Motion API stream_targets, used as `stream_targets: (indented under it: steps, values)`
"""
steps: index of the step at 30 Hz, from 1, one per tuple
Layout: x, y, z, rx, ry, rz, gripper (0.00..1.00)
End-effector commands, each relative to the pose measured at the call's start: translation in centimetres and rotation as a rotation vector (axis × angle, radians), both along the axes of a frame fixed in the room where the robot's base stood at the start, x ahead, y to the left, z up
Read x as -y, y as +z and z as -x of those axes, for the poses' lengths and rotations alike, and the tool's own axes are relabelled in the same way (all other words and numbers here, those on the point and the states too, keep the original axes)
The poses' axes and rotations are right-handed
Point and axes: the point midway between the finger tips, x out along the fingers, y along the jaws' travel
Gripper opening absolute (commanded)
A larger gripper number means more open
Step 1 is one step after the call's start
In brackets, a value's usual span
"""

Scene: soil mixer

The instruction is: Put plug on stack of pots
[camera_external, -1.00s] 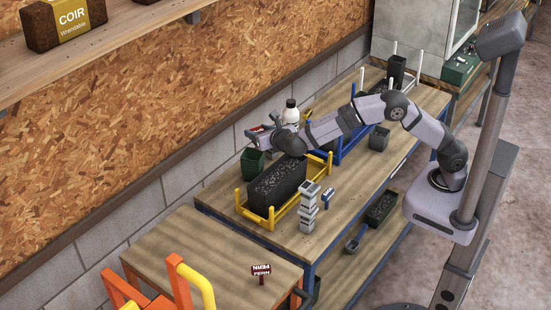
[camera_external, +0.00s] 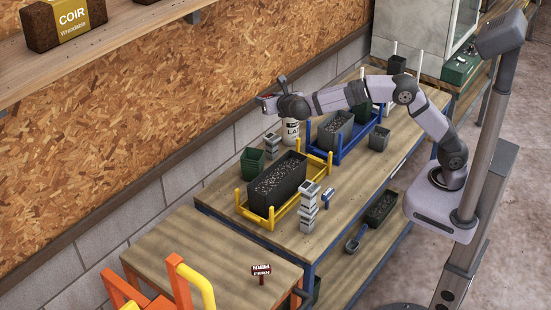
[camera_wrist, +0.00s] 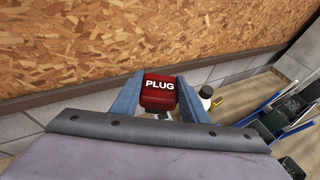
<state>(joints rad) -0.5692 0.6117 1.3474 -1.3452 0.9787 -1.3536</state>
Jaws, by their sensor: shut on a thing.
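My gripper (camera_external: 267,99) is shut on a red plug labelled PLUG, raised above the far side of the bench. In the wrist view, the plug (camera_wrist: 159,93) sits between the two blue-grey fingers, label up. A short stack of small grey blocks or pots (camera_external: 271,146) stands on the bench below the gripper, near the wall. A taller, uneven grey stack (camera_external: 308,209) stands in front of the yellow tray. I cannot tell which is the named stack. A dark green pot (camera_external: 252,163) stands at the tray's left, clear of the plug.
The yellow-railed tray (camera_external: 271,221) holds a long black soil trough (camera_external: 278,182). A white bottle (camera_external: 292,131) stands beside the short stack. A blue-railed tray (camera_external: 345,151) and a grey pot (camera_external: 379,139) are further right. The wooden board wall (camera_external: 230,60) is close behind.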

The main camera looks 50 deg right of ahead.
Motion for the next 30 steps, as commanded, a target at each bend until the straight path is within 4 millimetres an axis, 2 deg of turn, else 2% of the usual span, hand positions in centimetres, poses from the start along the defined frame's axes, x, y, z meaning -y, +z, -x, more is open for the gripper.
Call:
stream_targets:
  steps: [1,5,9,16,21,25,30]
  values:
    - [1.2,0.9,-0.2,0.002,0.009,0.001,0.13]
    - [1.1,0.8,-0.8,0.000,0.078,0.000,0.13]
    - [-0.3,0.1,-1.2,-0.001,0.180,0.002,0.13]
    - [-4.5,-2.5,-1.3,-0.004,0.381,0.001,0.13]
    - [-7.0,-3.4,-1.2,0.000,0.476,0.001,0.13]
    - [-8.0,-3.8,-1.1,0.000,0.503,-0.001,0.13]
    - [-8.1,-4.1,-1.1,-0.001,0.499,-0.001,0.13]
